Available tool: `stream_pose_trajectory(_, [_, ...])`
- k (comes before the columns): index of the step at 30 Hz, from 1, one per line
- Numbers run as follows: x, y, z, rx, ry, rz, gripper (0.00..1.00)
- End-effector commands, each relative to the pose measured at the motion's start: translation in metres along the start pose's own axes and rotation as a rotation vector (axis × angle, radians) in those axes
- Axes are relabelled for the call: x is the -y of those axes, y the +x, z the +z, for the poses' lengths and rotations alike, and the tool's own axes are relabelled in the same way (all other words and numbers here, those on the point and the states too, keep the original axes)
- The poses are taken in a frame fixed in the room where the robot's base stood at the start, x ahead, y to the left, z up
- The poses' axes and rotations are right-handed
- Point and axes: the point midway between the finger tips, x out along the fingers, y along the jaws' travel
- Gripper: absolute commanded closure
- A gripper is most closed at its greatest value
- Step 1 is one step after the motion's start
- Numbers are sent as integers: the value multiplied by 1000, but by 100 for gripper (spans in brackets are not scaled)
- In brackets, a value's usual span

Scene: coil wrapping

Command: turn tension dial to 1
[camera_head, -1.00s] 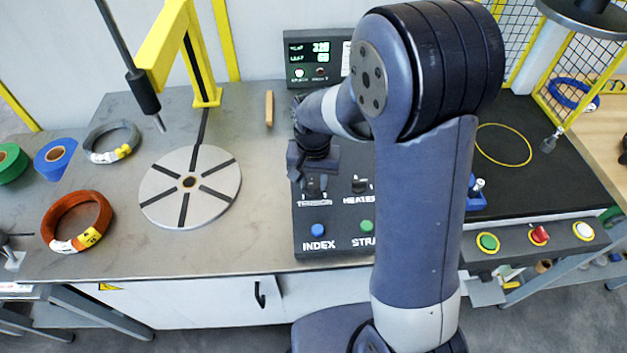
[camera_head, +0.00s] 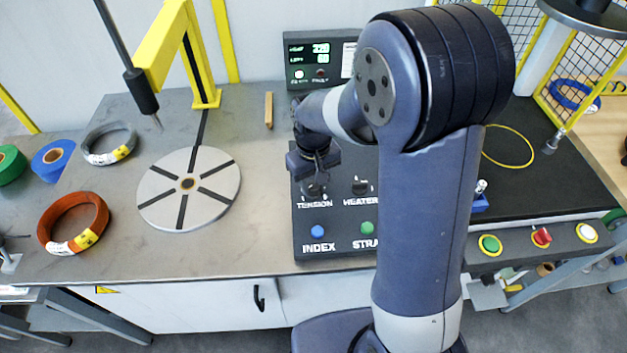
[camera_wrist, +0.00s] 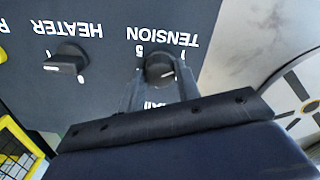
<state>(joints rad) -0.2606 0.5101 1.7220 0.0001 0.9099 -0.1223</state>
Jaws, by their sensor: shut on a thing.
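The tension dial (camera_wrist: 158,66) is a dark round knob on the dark control panel, seen upside down in the wrist view. A "5" and a "1" are printed beside it. A pale mark on the knob lies toward its right side; its exact setting is hard to tell. My gripper (camera_wrist: 160,88) has a finger on either side of the dial and is shut on it. In the head view my gripper (camera_head: 314,185) points down over the "TENSION" label and mostly hides the dial.
The heater knob (camera_wrist: 66,62) is close beside the tension dial. The blue INDEX button (camera_head: 318,231) and a green button (camera_head: 367,228) sit in front. A display box (camera_head: 312,62) stands behind. A grey turntable (camera_head: 190,189) lies to the left.

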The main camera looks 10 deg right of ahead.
Motion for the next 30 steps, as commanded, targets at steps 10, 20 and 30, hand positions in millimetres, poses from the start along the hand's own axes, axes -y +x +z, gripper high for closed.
stream_pose_trajectory(10, [0, -1, -1, -3, -11, 1, 91])
stream_pose_trajectory(20, [0, 0, 0, -1, -9, 0, 49])
stream_pose_trajectory(30, [0, -5, 0, -1, -9, 0, 47])
